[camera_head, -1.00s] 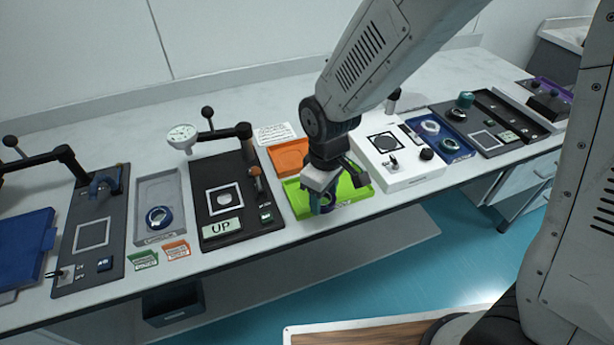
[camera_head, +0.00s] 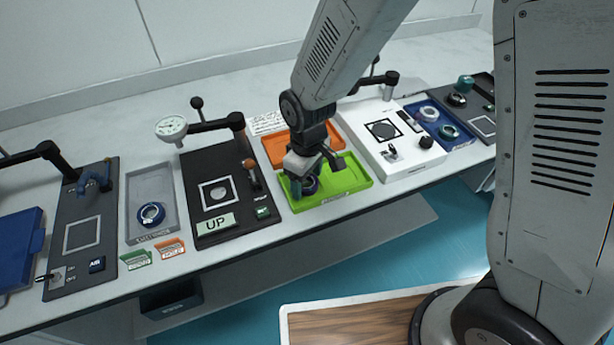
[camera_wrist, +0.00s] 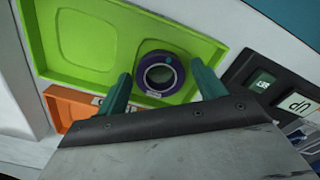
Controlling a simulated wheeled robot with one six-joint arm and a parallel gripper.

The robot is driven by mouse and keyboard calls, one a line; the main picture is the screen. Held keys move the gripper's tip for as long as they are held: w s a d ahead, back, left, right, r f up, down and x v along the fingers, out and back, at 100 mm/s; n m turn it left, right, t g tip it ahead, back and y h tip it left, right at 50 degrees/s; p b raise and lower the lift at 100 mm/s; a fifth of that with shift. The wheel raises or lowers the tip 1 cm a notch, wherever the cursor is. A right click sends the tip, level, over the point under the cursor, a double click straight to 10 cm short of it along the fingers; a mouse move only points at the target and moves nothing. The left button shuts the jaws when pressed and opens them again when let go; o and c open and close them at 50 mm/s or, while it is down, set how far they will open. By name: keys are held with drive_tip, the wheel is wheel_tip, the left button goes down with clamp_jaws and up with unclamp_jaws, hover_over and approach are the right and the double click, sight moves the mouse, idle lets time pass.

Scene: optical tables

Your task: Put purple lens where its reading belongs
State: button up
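The purple lens (camera_wrist: 160,73) is a dark purple ring with a pale centre and a small label. In the wrist view it appears between my two teal fingertips, with a narrow gap showing on each side. In the head view the lens (camera_head: 309,186) shows at the left part of the green tray (camera_head: 345,183), partly hidden by my gripper (camera_head: 303,180). My gripper points down there and looks open around the lens. The black station (camera_head: 216,165) to the left has a display (camera_head: 194,224) reading UP.
An orange tray (camera_head: 277,150) lies behind the green tray. A dial gauge on an arm (camera_head: 172,128) overhangs the black station. A grey tray (camera_head: 138,190) holding a blue ring (camera_head: 151,214) is farther left. A white device (camera_head: 403,157) stands close on the right.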

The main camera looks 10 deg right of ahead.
sight(307, 183)
drive_tip(key=shift+r, duration=0.1)
wheel_tip(307, 183, up, 12)
drive_tip(key=s+d+r+m, duration=0.2)
drive_tip(key=s+d+r, duration=0.1)
drive_tip(key=d+r, duration=0.35)
drive_tip(key=s+d+r+m, duration=0.3)
drive_tip(key=s+d+m, duration=0.1)
drive_tip(key=s+d, duration=0.3)
drive_tip(key=s+d+r+m+t, duration=0.1)
drive_tip(key=s+d+r+m, duration=0.3)
drive_tip(key=s+d, duration=0.3)
drive_tip(key=s, duration=0.2)
drive_tip(key=shift+s+d, duration=0.15)
drive_tip(key=shift+s, duration=0.2)
idle(0.4)
